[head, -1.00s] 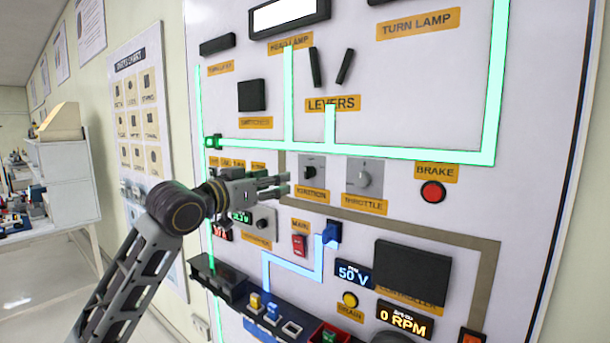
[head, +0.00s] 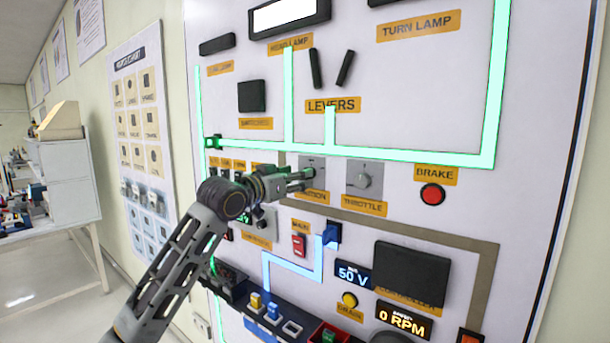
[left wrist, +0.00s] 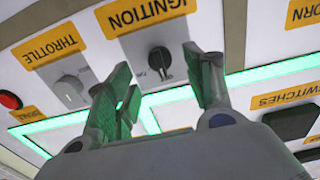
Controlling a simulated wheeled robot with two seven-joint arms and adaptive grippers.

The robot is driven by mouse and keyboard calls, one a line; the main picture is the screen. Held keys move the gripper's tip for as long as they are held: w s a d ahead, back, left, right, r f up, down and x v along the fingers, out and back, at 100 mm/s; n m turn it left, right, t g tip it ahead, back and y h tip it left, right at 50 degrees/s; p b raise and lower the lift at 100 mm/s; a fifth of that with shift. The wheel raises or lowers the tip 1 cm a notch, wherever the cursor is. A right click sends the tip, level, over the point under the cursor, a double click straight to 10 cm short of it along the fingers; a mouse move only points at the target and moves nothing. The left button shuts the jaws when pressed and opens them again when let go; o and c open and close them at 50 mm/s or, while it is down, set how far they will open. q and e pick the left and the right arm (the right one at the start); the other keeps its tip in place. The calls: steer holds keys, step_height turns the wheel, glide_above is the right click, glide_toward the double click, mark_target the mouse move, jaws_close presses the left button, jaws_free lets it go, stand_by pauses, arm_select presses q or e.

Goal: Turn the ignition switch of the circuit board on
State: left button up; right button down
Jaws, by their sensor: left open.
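The circuit board (head: 400,60) is a large white upright panel. My left gripper (head: 306,180) is in front of its ignition switch, with the fingers pointing at the board; the arm covers part of the ignition plate and label. In the left wrist view the ignition switch (left wrist: 160,61) is a round dark knob on a grey plate, below the yellow IGNITION label (left wrist: 148,14). My left gripper (left wrist: 165,72) is open there, one finger on each side of the knob's line of sight. I cannot tell whether the fingers touch the knob. My right gripper is not in view.
The throttle knob (head: 364,181) sits just right of the ignition plate, and the red brake button (head: 432,194) further right. Below are the red main switch (head: 299,243) and a blue plug (head: 332,234). A shelf with coloured plugs (head: 270,312) juts out along the bottom.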

arm_select(q)
steer(key=shift+p+x, duration=0.3)
steer(key=shift+x, duration=2)
steer(key=c, duration=1.1)
